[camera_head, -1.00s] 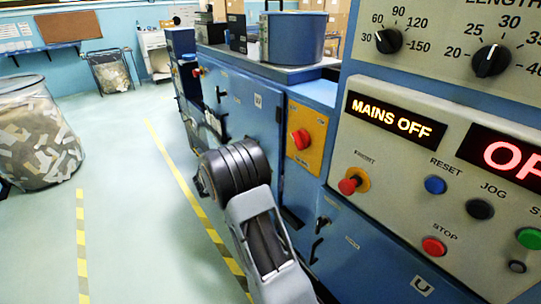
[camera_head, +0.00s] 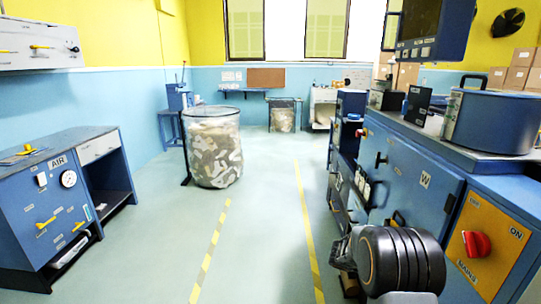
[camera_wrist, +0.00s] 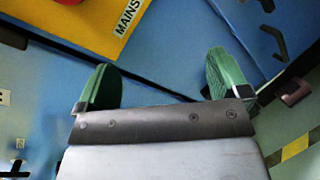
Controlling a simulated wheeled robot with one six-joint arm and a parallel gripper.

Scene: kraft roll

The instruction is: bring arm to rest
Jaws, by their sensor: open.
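My arm (camera_head: 400,262) is at the lower right of the head view, its dark ribbed joint in front of the blue machine. My gripper's fingers are not clear in the head view. In the wrist view my gripper (camera_wrist: 164,80) is open, its two green fingertips wide apart with nothing between them. Beyond the fingers is the blue machine front and a corner of the yellow MAINS plate (camera_wrist: 105,20).
The blue machine (camera_head: 425,185) with a red rotary switch (camera_head: 476,244) stands close on the right. A blue AIR bench (camera_head: 60,205) is at the left. A mesh bin of scraps (camera_head: 213,150) stands further back. The floor between the yellow-striped lines is clear.

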